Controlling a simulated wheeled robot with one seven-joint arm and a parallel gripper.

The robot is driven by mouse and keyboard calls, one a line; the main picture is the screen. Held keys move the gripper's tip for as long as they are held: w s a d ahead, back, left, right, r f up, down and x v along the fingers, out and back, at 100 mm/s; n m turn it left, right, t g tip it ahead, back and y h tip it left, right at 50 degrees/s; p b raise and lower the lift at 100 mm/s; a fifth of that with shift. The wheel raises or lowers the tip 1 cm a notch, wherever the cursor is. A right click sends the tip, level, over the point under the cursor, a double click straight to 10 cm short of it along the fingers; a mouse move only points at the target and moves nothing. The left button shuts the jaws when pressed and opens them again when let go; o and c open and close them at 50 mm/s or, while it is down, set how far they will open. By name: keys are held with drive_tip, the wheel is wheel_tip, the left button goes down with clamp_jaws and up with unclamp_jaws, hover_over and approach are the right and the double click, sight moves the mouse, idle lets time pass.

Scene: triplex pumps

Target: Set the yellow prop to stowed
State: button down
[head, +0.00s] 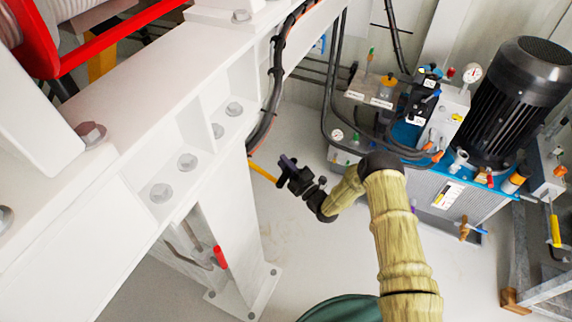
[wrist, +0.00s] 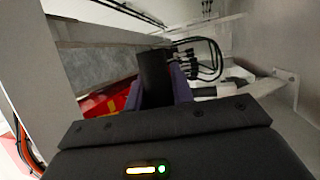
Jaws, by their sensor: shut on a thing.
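The yellow prop (head: 263,172) shows in the head view as a thin yellow rod. It slants down to the right from beside the white frame to my gripper. My gripper (head: 286,170) is at the rod's right end. In the wrist view, the purple fingers of my gripper (wrist: 158,92) are shut around a dark upright cylinder (wrist: 154,72). It appears to be the prop's black end, but its join to the yellow rod is hidden. The prop's other end is hidden behind the white frame.
A large white bolted frame (head: 110,140) fills the left, with its post (head: 228,225) beside my gripper. Black hoses (head: 272,95) hang close above. A hydraulic unit with a black motor (head: 515,95) stands at the right. Floor (head: 285,225) below my gripper is clear.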

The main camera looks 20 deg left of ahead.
drive_tip(key=shift+a+f, duration=0.15)
drive_tip(key=shift+f, duration=0.1)
drive_tip(key=c, duration=1.6)
unclamp_jaws()
drive_tip(key=o, duration=0.4)
drive_tip(key=shift+a+f, duration=0.1)
drive_tip(key=shift+f, duration=0.1)
drive_tip(key=shift+r, duration=0.15)
drive_tip(key=p+v, duration=0.3)
drive_tip(key=v, duration=1.4)
drive_tip(key=shift+s+d+p, duration=0.15)
drive_tip(key=shift+d+p, duration=0.15)
drive_tip(key=shift+p, duration=0.05)
drive_tip(key=shift+r, duration=0.15)
